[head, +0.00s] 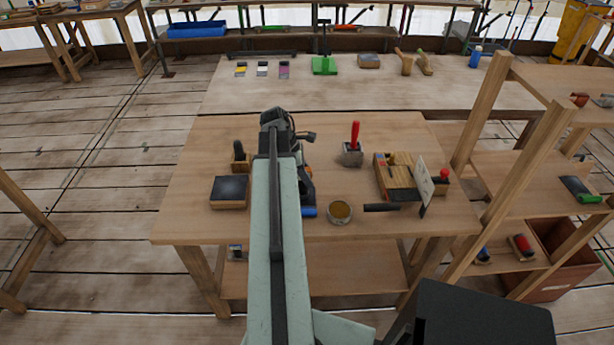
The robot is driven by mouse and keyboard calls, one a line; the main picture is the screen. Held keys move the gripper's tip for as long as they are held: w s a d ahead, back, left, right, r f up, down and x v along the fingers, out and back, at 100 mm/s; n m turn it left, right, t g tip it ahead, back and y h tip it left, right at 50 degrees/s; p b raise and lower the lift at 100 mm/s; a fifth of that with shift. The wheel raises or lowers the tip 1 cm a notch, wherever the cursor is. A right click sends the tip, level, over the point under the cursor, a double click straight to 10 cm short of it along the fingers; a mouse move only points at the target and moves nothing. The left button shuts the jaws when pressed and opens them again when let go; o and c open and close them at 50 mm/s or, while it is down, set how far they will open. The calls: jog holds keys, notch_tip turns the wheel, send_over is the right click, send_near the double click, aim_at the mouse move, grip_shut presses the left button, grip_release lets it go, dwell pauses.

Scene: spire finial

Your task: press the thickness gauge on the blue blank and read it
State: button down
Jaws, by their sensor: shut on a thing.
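My gripper (280,128) is at the far end of my pale green arm, above the back middle of the near wooden table. It is shut on a dark thing (306,136) that juts out to the right. The arm hides most of this, so I cannot tell whether it is the thickness gauge. A dark piece with a bright blue end (308,211) lies on the table just right of my arm, partly hidden. I cannot tell whether it is the blue blank. My gripper is beyond this blue end and appears apart from it.
The near table (355,220) holds a dark-topped block (229,190), a round tin (340,211), a red-handled tool (353,150) and a wooden tray (398,185). A far bench (340,95) carries several small coloured swatches (262,69). A shelf rack (510,170) stands right.

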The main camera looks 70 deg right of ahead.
jog(key=c, duration=1)
grip_release()
jog(key=p+v, duration=0.7)
jog(key=v, duration=0.1)
jog(key=shift+s+r, duration=0.1)
